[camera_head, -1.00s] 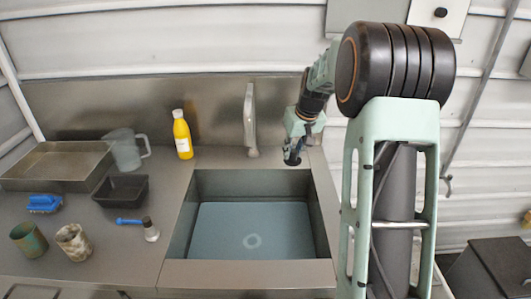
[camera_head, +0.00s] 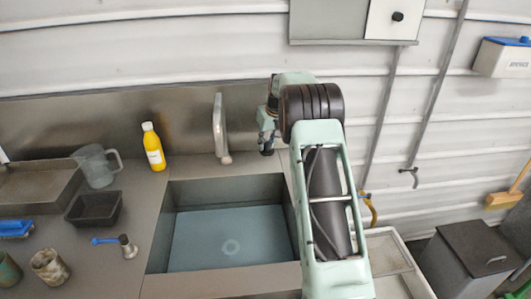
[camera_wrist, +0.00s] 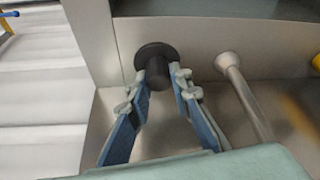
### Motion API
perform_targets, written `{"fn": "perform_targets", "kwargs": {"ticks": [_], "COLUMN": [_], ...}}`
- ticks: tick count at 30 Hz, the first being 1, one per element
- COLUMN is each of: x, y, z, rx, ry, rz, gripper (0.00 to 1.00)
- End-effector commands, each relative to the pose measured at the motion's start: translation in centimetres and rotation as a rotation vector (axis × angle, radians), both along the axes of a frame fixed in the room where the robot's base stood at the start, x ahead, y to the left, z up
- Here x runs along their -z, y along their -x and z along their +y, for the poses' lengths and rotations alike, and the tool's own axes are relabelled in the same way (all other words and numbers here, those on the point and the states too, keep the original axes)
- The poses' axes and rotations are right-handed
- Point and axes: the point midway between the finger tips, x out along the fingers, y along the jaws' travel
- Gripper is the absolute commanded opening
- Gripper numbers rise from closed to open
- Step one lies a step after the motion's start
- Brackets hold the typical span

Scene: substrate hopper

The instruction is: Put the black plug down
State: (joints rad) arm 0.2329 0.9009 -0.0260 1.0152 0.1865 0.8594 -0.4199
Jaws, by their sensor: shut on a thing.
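The black plug (camera_wrist: 155,62) has a round flange and a narrower stem. In the wrist view my gripper (camera_wrist: 162,80) is shut on the stem between its two blue-grey fingers, and the flange is at the far end. In the head view my gripper (camera_head: 267,150) is at the counter's back right corner, behind the sink and right of the tap. The plug is small and dark there. I cannot tell whether the plug touches the counter. The sink (camera_head: 165,225) has a bluish bottom with a pale ring in its middle.
A yellow bottle (camera_head: 153,148), a clear jug (camera_head: 97,166), a black tray (camera_head: 93,208), a blue-handled tool (camera_head: 106,240) and cups are on the left counter. The steel backsplash (camera_head: 185,118) is close behind.

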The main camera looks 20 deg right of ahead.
Motion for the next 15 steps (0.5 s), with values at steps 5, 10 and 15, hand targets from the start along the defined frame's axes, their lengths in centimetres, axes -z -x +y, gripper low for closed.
{"fn": "perform_targets", "kwargs": {"ticks": [5, 10, 15], "x": [2.4, 3.9, 4.5], "y": [-1.9, -3.1, -3.6], "z": [-0.5, -0.8, -0.9], "rx": [0.0, 0.0, 0.0], "ry": [-0.001, -0.001, -0.001], "rz": [0.001, 0.0, 0.0], "gripper": [0.0, 0.0, 0.0]}}
